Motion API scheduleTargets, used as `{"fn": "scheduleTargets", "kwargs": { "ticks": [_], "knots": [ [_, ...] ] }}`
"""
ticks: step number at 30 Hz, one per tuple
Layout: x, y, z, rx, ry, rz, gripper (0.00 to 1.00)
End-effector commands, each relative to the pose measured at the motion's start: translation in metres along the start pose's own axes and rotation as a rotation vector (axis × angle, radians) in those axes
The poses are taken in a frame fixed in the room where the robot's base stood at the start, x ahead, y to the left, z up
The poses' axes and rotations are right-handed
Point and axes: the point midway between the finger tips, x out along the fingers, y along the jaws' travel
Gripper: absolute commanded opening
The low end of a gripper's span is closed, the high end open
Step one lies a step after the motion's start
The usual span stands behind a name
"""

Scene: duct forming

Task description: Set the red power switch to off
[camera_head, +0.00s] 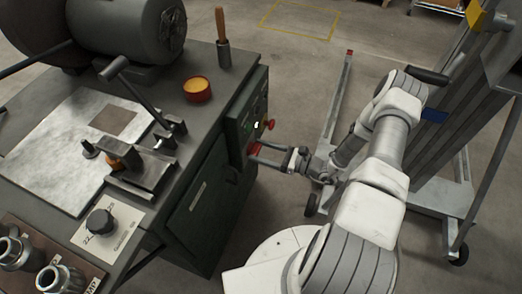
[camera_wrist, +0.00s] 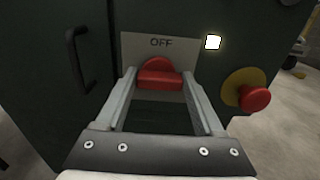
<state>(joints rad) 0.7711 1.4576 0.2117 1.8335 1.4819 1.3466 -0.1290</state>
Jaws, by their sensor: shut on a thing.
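The red power switch (camera_wrist: 160,78) is on the dark green front panel of the machine, below a plate marked OFF (camera_wrist: 161,43). Its bar looks level across the wrist view, with a rounded red part above it. My gripper (camera_wrist: 159,82) has one finger on each side of the switch and is shut on it. In the head view my gripper (camera_head: 253,150) reaches the panel from the right, and the red switch is mostly hidden at its fingertips.
A red mushroom button (camera_wrist: 255,98) on a yellow base sits right of the switch. A lit white lamp (camera_wrist: 212,42) is above right. A black handle (camera_wrist: 77,60) is at left. A grey metal lift frame (camera_head: 466,110) stands at right; open floor lies between.

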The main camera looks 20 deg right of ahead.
Motion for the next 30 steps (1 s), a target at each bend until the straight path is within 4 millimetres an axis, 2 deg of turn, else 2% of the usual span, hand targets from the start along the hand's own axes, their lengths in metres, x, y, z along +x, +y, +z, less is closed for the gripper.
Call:
{"fn": "scheduleTargets", "kwargs": {
  "ticks": [11,30],
  "knots": [
    [-0.0010,0.0004,0.0001,-0.148,0.000,-0.002,0.14],
    [-0.0011,0.0032,0.0004,-0.739,0.001,-0.002,0.14]
  ]
}}
